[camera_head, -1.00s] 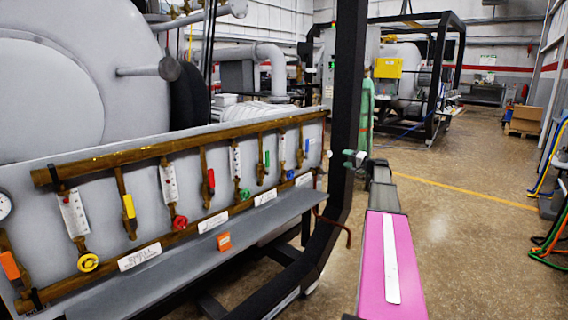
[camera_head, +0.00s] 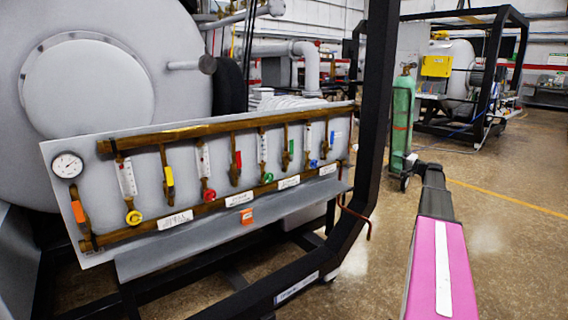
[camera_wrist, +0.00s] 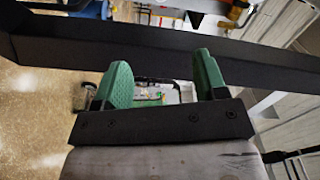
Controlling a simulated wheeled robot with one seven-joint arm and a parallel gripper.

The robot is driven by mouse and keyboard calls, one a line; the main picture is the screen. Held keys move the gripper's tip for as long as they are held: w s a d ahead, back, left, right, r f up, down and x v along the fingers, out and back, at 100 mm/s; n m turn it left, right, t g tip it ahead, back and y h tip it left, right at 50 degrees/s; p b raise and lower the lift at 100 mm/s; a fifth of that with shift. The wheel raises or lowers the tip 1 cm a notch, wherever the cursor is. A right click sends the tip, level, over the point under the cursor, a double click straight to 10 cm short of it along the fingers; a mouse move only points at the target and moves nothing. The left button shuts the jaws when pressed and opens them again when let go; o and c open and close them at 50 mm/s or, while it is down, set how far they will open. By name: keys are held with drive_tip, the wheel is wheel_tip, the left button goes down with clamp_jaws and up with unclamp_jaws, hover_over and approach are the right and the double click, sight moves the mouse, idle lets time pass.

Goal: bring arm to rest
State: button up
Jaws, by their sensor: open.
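My arm, pink with a white stripe, reaches away from me at the lower right of the head view. My gripper (camera_wrist: 160,82) shows in the wrist view with two green fingers spread apart and nothing between them. In the head view its small end (camera_head: 410,160) is at the tip of the arm, right of the black frame post (camera_head: 374,130). The finger gap is too small to make out there.
A valve panel (camera_head: 85,235) with a round gauge (camera_head: 67,165) fronts the grey furnace (camera_head: 150,40) at left. A green gas cylinder (camera_head: 402,112) stands beyond my gripper. A dark beam (camera_wrist: 150,40) crosses the wrist view. Open floor (camera_head: 520,230) lies at right.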

drive_tip(key=s+a+f+n+g+h, duration=0.1)
drive_tip(key=s+a+f+g, duration=0.2)
drive_tip(key=s+a+f, duration=0.5)
drive_tip(key=s+a+f+n+g+h, duration=0.1)
drive_tip(key=s+a+f+g, duration=0.2)
drive_tip(key=s+a+f, duration=0.5)
drive_tip(key=s+a+f+n+g+h, duration=0.1)
drive_tip(key=s+a+f+g, duration=0.3)
drive_tip(key=a, duration=0.7)
drive_tip(key=s+a+f+n+g+h, duration=0.1)
drive_tip(key=s+a+f+h, duration=0.1)
drive_tip(key=s, duration=0.6)
drive_tip(key=s+a+f+n+g+h, duration=0.1)
drive_tip(key=s+a+f+h, duration=0.2)
drive_tip(key=s, duration=0.5)
drive_tip(key=s+a+f+n+g+h, duration=0.1)
drive_tip(key=s+a+f+g+h, duration=0.1)
drive_tip(key=s, duration=0.6)
wheel_tip(320, 180, down, 2)
drive_tip(key=shift+s+a+f+n+h, duration=0.15)
drive_tip(key=shift+a+f+n+h, duration=0.15)
drive_tip(key=shift+a+h, duration=0.35)
drive_tip(key=shift+a+r+y, duration=0.1)
drive_tip(key=shift+a+y, duration=0.05)
drive_tip(key=shift+y, duration=0.1)
